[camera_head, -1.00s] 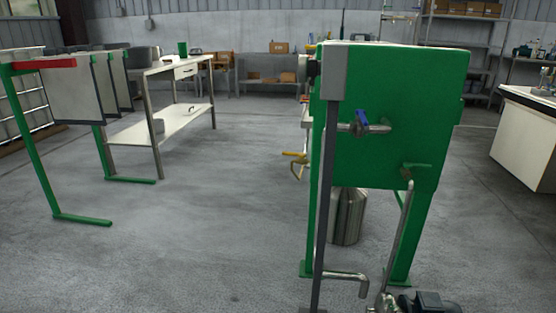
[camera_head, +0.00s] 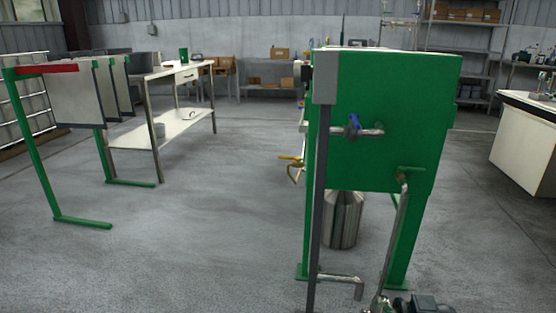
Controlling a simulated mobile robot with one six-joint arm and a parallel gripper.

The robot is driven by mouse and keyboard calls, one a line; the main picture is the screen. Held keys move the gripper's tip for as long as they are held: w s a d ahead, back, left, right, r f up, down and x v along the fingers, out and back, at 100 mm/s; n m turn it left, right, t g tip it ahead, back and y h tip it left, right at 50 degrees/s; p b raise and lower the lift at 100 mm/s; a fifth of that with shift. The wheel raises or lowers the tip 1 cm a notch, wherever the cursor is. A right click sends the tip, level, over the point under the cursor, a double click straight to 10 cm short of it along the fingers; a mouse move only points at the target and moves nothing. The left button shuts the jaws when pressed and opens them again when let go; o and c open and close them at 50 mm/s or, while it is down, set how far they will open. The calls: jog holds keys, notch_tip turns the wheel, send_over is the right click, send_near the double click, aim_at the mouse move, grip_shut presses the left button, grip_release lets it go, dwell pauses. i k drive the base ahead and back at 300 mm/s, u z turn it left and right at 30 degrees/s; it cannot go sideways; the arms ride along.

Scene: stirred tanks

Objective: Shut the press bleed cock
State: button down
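The green press end plate (camera_head: 400,90) stands on green legs right of centre. A cock with a blue handle (camera_head: 353,123) sits on a short metal pipe on its face. A green handle (camera_head: 411,169) is lower right, at the top of a slanting pipe. A yellow-handled cock (camera_head: 291,160) sticks out on the press's left side. No label shows which one is the bleed cock, and the handle positions are too small to read surely. My gripper is not in view.
A grey post (camera_head: 319,200) stands before the press's left edge. A pump (camera_head: 418,303) and pipework are at its foot, with a steel can (camera_head: 342,220) beneath. A plate rack (camera_head: 82,95) and a white bench (camera_head: 170,127) stand left. Floor between is clear.

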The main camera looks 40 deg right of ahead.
aim_at(288, 157)
jog(key=z, duration=0.05)
jog(key=i, duration=0.95)
jog(key=u, duration=0.05)
